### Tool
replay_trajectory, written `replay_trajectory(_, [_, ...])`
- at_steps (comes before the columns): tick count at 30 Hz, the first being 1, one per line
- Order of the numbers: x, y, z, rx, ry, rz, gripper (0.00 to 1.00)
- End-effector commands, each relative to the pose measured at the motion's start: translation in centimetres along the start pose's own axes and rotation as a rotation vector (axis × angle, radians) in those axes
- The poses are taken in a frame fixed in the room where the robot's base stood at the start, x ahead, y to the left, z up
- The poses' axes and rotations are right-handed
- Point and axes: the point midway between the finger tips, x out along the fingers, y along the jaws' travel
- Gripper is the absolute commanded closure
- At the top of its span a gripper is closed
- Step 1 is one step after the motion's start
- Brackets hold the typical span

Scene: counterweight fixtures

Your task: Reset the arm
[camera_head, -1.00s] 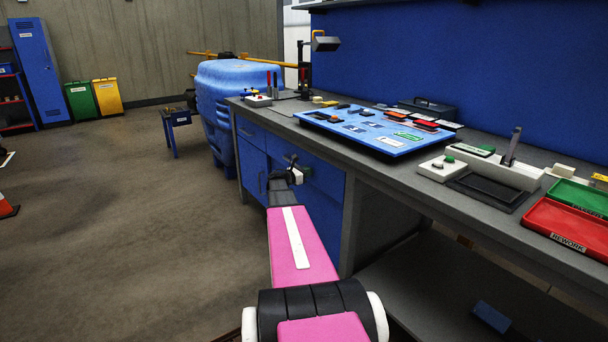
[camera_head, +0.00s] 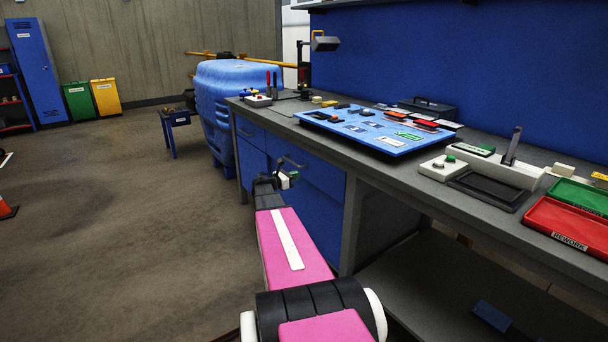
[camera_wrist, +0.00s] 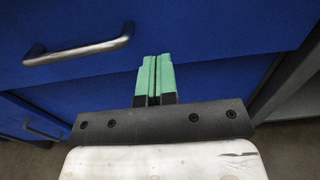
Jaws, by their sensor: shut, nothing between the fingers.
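My pink arm (camera_head: 290,245) reaches forward from the bottom of the head view, beside the front of the workbench. My gripper shows in the wrist view (camera_wrist: 154,78) with its two green fingertips pressed together and nothing between them. It faces a blue drawer front (camera_wrist: 215,40) with a metal bar handle (camera_wrist: 78,50) to its left. The fingers appear apart from the handle.
The grey workbench (camera_head: 465,205) carries a blue board (camera_head: 350,130), a red tray (camera_head: 567,228) and a green tray (camera_head: 580,196). A blue barrel-like container (camera_head: 235,90) stands past its far end. A small blue stand (camera_head: 176,119) is on the floor. Open floor lies to the left.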

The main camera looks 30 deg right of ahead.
Motion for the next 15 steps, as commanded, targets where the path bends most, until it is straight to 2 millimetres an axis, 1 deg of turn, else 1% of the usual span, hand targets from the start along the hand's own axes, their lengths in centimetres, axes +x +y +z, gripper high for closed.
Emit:
replay_trajectory(1, [-1.3,-0.1,0.0,0.0,0.0,0.004,1.0])
replay_trajectory(6, [-4.2,-0.1,0.0,0.0,0.001,0.003,1.0])
replay_trajectory(10, [-5.6,-0.1,0.0,0.0,0.001,0.001,1.0])
replay_trajectory(15, [-6.3,0.0,0.0,0.0,0.001,0.001,1.0])
